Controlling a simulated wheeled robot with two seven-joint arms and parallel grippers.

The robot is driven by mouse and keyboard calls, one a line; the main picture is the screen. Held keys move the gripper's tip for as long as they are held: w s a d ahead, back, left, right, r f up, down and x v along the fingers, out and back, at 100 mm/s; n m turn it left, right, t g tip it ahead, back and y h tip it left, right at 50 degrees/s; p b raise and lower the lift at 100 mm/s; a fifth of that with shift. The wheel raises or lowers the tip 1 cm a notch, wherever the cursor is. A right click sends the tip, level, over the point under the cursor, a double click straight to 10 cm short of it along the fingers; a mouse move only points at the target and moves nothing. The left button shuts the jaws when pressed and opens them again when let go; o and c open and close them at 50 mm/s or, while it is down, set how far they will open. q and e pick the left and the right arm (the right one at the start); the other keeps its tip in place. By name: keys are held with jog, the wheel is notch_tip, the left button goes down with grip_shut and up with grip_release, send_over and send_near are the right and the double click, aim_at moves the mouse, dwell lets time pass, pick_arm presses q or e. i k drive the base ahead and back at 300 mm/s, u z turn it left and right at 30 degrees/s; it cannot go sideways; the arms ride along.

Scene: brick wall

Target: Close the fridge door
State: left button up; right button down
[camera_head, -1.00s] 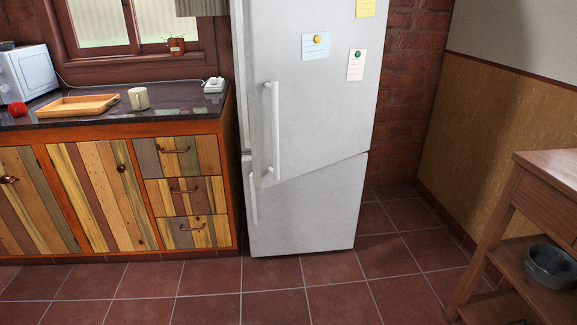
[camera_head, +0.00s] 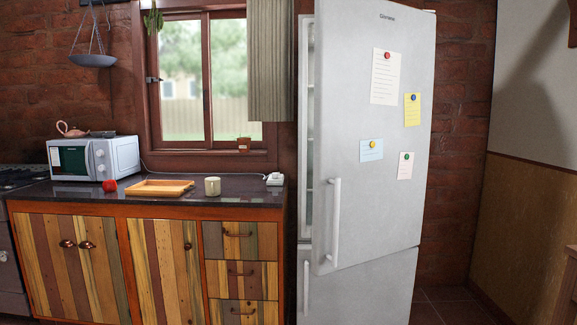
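The white fridge stands right of the counter. Its upper door (camera_head: 350,110) is ajar, swung out toward me, with a gap along its left edge where the lit inside and shelves (camera_head: 308,150) show. A vertical handle (camera_head: 334,222) is near the door's lower left edge. Several notes with magnets are on the door. The lower door (camera_head: 365,290) looks shut and has its own handle (camera_head: 306,288) at left. Neither of my grippers shows in the head view.
A counter (camera_head: 100,196) left of the fridge holds a microwave (camera_head: 95,158), a red tomato-like thing (camera_head: 109,186), a wooden tray (camera_head: 158,195), a mug (camera_head: 212,186) and a small white device (camera_head: 274,179). Tiled floor (camera_head: 455,306) shows at lower right. Wooden furniture (camera_head: 567,280) edges in at right.

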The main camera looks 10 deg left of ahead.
aim_at(374, 63)
jog(key=u, duration=0.5)
jog(key=i, duration=1.75)
jog(key=z, duration=0.8)
